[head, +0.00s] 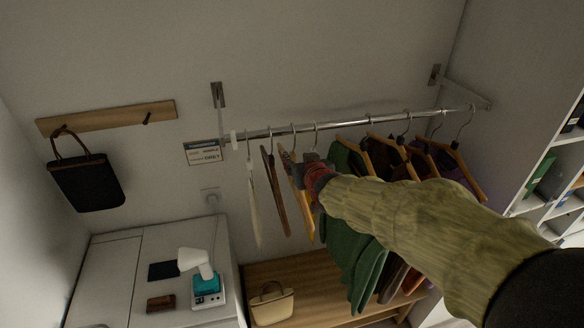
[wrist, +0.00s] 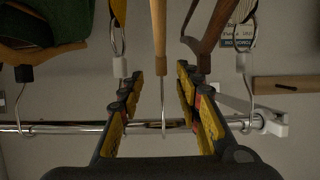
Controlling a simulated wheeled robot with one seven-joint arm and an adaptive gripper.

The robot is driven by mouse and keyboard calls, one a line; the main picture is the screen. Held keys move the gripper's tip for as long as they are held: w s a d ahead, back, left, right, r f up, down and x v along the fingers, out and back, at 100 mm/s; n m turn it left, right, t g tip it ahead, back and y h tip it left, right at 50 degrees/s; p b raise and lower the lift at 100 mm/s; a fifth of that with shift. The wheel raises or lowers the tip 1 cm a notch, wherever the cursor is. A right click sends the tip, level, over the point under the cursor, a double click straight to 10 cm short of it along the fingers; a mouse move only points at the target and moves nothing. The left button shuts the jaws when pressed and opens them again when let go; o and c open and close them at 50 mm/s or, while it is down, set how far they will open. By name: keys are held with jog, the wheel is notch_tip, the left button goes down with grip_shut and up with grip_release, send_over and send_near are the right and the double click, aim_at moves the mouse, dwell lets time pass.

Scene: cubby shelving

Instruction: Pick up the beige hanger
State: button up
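My gripper (head: 310,172) is up at the hanging rail, among the hangers left of the green garment. In the wrist view my gripper (wrist: 160,82) is open, with one finger on each side of a light wooden, beige-tan hanger (wrist: 158,40). Its metal hook runs between the fingers, with visible gaps on both sides. In the head view this tan hanger (head: 293,183) is partly hidden by my gripper. A darker brown hanger (wrist: 208,36) is just outside the right finger; the brown hanger also shows in the head view (head: 275,192). A pale cream hanger (head: 253,205) hangs at the far left.
The metal rail (head: 350,122) carries several more hangers with clothes, including a green garment (head: 350,250), close on the right. A wooden bench (head: 300,275) holds a cream bag (head: 271,305). A black bag (head: 87,180) hangs on the left wall.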

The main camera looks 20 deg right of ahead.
aim_at(294, 157)
jog(key=shift+p+x, duration=0.8)
jog(key=shift+x, duration=2)
jog(key=shift+a, duration=0.1)
jog(key=shift+c, duration=0.8)
grip_shut()
